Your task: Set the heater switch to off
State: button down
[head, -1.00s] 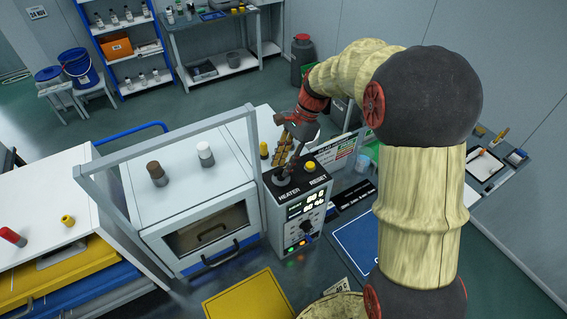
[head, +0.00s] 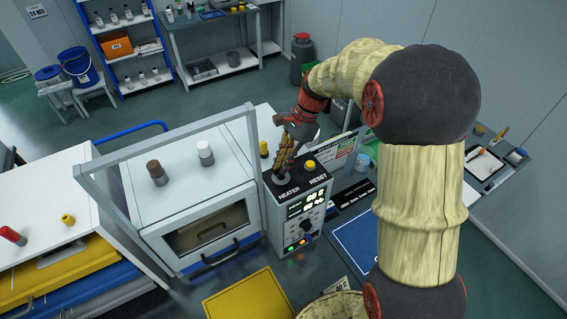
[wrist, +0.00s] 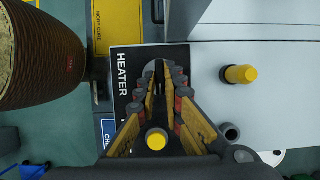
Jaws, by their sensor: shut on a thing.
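The heater switch (head: 281,179) stands on the top panel of the control box (head: 284,214), behind the HEATER label. My gripper (head: 283,167) reaches down onto it from above, and its fingers are closed around the switch lever. In the wrist view my gripper (wrist: 158,76) shows its fingers close together over the round grey switch base (wrist: 152,68), beside the HEATER lettering. The fingers hide most of the lever, so I cannot tell its exact tilt.
The yellow RESET button (head: 310,165) sits right of the switch. A yellow-capped post (head: 264,149) stands behind the box. A display and small lit buttons are on the box front.

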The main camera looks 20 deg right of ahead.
jog(key=shift+n, duration=0.3)
jog(key=n, duration=0.1)
jog(key=n+g+p, duration=0.1)
jog(key=n, duration=0.1)
jog(key=n+h+p, duration=0.1)
jog(key=n, duration=0.1)
jog(key=shift+w+a+r+g, duration=0.1)
jog(key=shift+w+a+g, duration=0.05)
jog(key=shift+w+g, duration=0.2)
jog(key=n+g+h+p, duration=0.1)
jog(key=n, duration=0.3)
jog(key=shift+a+n, duration=0.15)
jog(key=shift+n, duration=0.25)
jog(key=n+h, duration=0.1)
jog(key=n, duration=0.2)
jog(key=shift+w+a+n+g+h+p, duration=0.1)
jog(key=shift+a+n+g+h+p, duration=0.05)
jog(key=shift+n+g+h+p, duration=0.2)
jog(key=shift+a+n+h, duration=0.15)
jog(key=shift+n+h, duration=0.6)
jog(key=shift+n, duration=1.2)
jog(key=c, duration=1.9)
grip_release()
